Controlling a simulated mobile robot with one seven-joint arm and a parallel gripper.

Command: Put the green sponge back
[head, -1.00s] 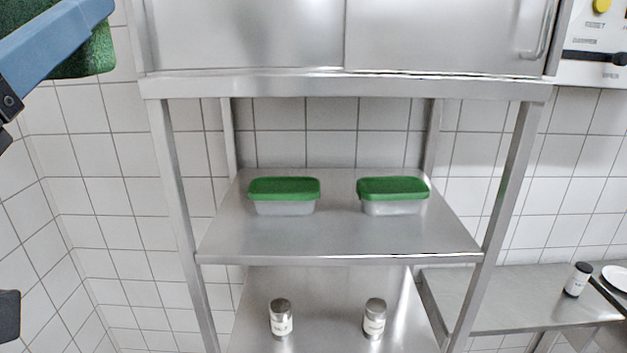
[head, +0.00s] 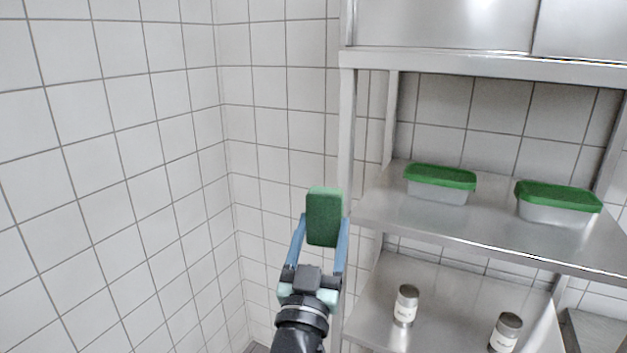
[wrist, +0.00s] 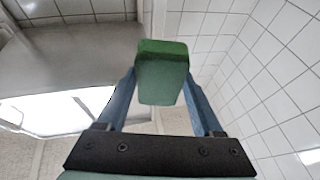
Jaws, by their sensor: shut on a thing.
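The green sponge (head: 323,218) is held upright between the two blue fingers of my gripper (head: 322,232) in the head view. It also shows in the wrist view (wrist: 162,75), between the fingertips (wrist: 160,84). My gripper is shut on it. The sponge is in the air, just left of the shelf unit's front left post in the picture. I cannot tell how far it is from the post.
The metal shelf unit (head: 495,249) stands at the right. Its middle shelf holds two green-lidded tubs (head: 440,184) (head: 557,204). The lower shelf holds two labelled shakers (head: 405,306) (head: 505,333). A closed metal cabinet (head: 445,22) is above. Tiled walls (head: 120,180) bound the left.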

